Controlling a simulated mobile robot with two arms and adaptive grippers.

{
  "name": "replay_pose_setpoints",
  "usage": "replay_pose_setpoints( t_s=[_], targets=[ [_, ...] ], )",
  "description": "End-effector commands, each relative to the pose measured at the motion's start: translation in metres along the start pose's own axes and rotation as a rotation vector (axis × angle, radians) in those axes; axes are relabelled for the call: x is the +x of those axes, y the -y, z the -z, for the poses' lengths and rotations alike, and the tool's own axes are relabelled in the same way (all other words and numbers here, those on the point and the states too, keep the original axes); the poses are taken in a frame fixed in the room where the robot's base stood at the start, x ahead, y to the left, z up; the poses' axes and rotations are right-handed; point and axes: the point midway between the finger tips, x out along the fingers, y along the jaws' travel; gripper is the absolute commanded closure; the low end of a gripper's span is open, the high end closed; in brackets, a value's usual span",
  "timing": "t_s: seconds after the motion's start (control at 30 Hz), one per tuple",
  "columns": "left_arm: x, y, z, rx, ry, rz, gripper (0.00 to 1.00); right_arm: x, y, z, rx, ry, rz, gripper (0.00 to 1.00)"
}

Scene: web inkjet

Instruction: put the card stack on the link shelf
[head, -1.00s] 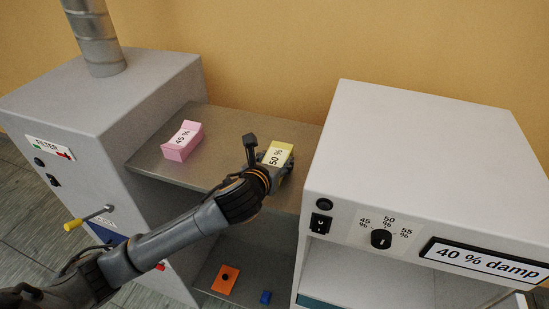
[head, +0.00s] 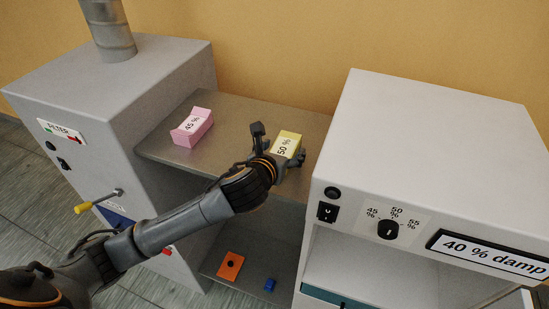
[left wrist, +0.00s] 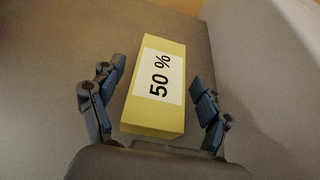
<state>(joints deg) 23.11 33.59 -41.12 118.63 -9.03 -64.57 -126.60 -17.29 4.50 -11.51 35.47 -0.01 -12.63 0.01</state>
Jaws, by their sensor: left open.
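The yellow card stack (head: 288,143), labelled 50 %, lies on the grey link shelf (head: 230,116) between the two machines. A pink card stack (head: 192,127), labelled 45 %, lies on the same shelf further left. My left gripper (head: 277,150) is at the near end of the yellow stack. In the left wrist view the yellow stack (left wrist: 158,85) lies between the spread fingers of the left gripper (left wrist: 155,103), with gaps on both sides. Part of the yellow stack is hidden behind the gripper in the head view. My right gripper is not in view.
A grey filter cabinet (head: 90,95) with a metal duct stands left. A white machine (head: 430,130) with a 40 % damp display (head: 490,252) stands right, close beside the yellow stack. An orange block (head: 231,266) and a small blue block (head: 269,285) lie on the lower level.

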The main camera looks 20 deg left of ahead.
Motion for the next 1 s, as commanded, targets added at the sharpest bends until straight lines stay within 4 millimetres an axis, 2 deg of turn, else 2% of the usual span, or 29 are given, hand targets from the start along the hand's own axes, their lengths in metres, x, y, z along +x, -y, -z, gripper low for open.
replay_pose_setpoints(
  t_s=[0.4, 0.53, 0.7, 1.0],
  targets=[
    [-0.078, 0.000, 0.003, 0.001, 0.000, 0.003, 0.23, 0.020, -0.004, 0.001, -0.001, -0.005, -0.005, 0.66],
    [-0.098, 0.001, 0.002, 0.000, 0.000, 0.002, 0.23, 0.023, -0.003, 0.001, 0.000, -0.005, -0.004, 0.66],
    [-0.111, 0.000, 0.001, 0.000, -0.001, 0.000, 0.23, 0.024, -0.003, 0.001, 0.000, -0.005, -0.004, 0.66],
    [-0.113, 0.000, 0.001, 0.000, -0.001, 0.000, 0.23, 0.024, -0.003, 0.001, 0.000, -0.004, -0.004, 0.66]
  ],
)
